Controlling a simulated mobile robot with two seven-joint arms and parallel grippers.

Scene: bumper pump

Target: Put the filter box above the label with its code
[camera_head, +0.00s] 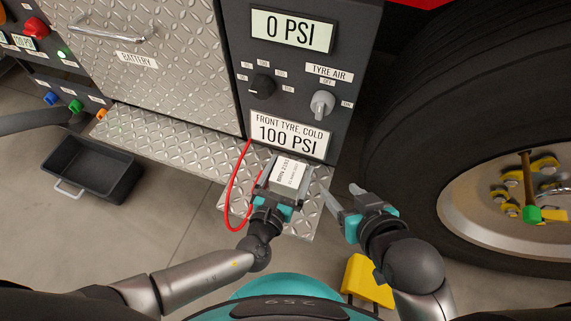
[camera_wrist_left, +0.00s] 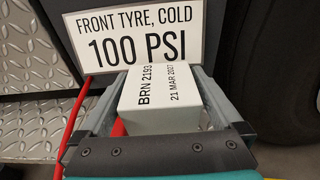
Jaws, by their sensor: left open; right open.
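The filter box (camera_head: 290,174) is white and printed "BRN 2193" and "21 MAR 2027"; it also shows in the left wrist view (camera_wrist_left: 165,98). It sits between the two fingers of my left gripper (camera_head: 291,168), which is open around it. Box and gripper are in front of the pump panel, just below the "FRONT TYRE, COLD 100 PSI" label (camera_head: 289,135). My right gripper (camera_head: 341,192) is open and empty, to the right of the box. No label with the box's code is readable in these views.
A silver tread-plate step (camera_head: 165,138) runs below the "BATTERY" door (camera_head: 150,70). A red hose (camera_head: 231,195) loops left of the left gripper. A black bin (camera_head: 92,170) stands on the floor at left. A large tyre (camera_head: 410,130) and a yellow block (camera_head: 368,281) are at right.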

